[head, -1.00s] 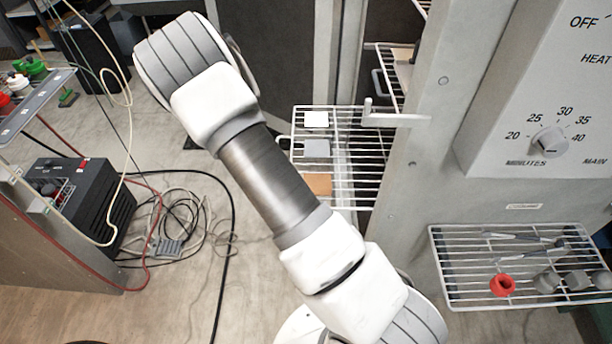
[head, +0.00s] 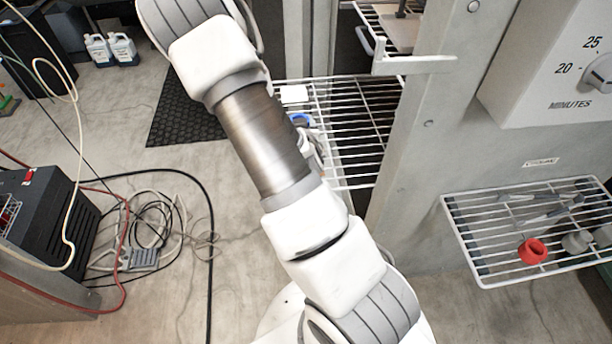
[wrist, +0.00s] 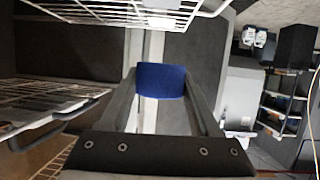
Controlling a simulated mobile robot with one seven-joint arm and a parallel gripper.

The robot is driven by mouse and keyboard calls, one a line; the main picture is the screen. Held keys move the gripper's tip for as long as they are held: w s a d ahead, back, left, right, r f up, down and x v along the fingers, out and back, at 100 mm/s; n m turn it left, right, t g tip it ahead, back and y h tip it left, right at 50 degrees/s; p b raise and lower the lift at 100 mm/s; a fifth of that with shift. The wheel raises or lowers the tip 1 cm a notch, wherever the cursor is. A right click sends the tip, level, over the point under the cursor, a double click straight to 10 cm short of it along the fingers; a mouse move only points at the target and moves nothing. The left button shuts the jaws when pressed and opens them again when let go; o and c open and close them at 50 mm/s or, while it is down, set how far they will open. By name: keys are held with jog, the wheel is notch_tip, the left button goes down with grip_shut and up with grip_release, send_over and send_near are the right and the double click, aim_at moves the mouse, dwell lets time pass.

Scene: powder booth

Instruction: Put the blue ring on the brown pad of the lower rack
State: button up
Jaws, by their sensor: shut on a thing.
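The blue ring (wrist: 162,82) is held between the two fingertips of my gripper (wrist: 163,92) in the wrist view. In the head view the blue ring (head: 300,119) shows just right of my arm, in front of the lower rack (head: 352,112); its height above the wires is hard to tell. My gripper (head: 306,127) is partly hidden behind my arm there. A white pad (head: 293,94) lies at the lower rack's far left. The brown pad is hidden behind my arm and gripper, apart from perhaps a sliver.
An upper rack (head: 372,17) carries a beige plate. A side shelf (head: 478,262) at right holds a red ring (head: 532,251), grey pieces and tools. Cables lie on the left floor.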

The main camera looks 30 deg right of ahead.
jog(key=s+d+f+m+g+h+b, duration=0.1)
jog(key=s+d+f+m+h+b, duration=0.15)
jog(key=d, duration=0.35)
jog(key=s+d+f+m+g+h+b, duration=0.1)
jog(key=s+d+f+b, duration=0.25)
jog(key=d, duration=0.25)
jog(key=w+a+f+b, duration=0.1)
jog(key=w+a+f, duration=0.1)
jog(key=a, duration=0.1)
jog(key=w+a+f+b, duration=0.1)
jog(key=w+a+f, duration=0.1)
jog(key=a, duration=0.1)
jog(key=w+a+f+b, duration=0.1)
jog(key=w+a+f, duration=0.1)
jog(key=a, duration=0.1)
jog(key=shift+w+a+f, duration=0.1)
jog(key=shift+w+a, duration=0.15)
jog(key=shift+f+g+b, duration=0.3)
jog(key=shift+f+b, duration=0.55)
jog(key=shift+f, duration=1.05)
jog(key=shift+f, duration=0.2)
jog(key=o, duration=1.5)
jog(key=shift+c, duration=0.2)
